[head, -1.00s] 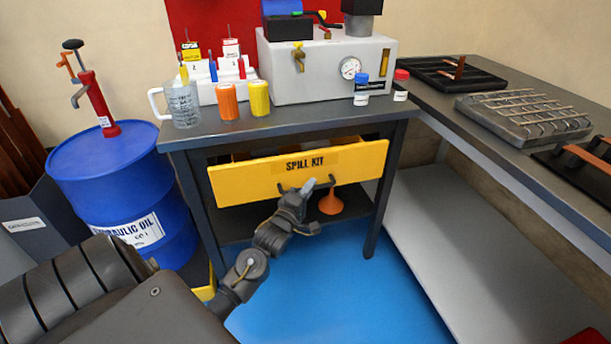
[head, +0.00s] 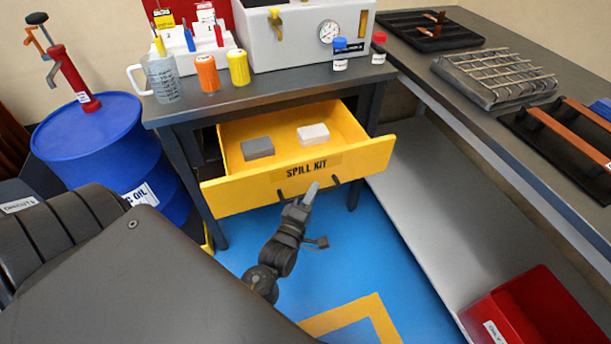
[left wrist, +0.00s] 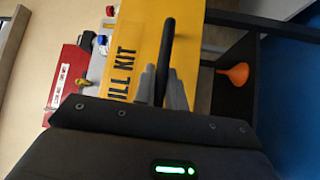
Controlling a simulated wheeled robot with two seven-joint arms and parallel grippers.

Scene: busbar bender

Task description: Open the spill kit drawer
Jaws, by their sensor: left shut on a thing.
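The yellow spill kit drawer (head: 232,193) is pulled well out from under the dark workbench in the head view. Inside it lie a grey block (head: 257,148) and a white block (head: 313,134). My left gripper (head: 311,192) is at the dark bar handle on the drawer front, below the SPILL KIT label. In the left wrist view the drawer front (left wrist: 183,45) is close, and my left gripper's fingers (left wrist: 160,88) are shut around the black handle (left wrist: 167,40). My right gripper is not in view.
The workbench top (head: 250,98) holds a jug, orange and yellow containers and a grey machine. A blue oil drum (head: 95,145) stands left. A red bin (head: 530,310) is at lower right. An orange funnel (left wrist: 236,73) shows under the bench.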

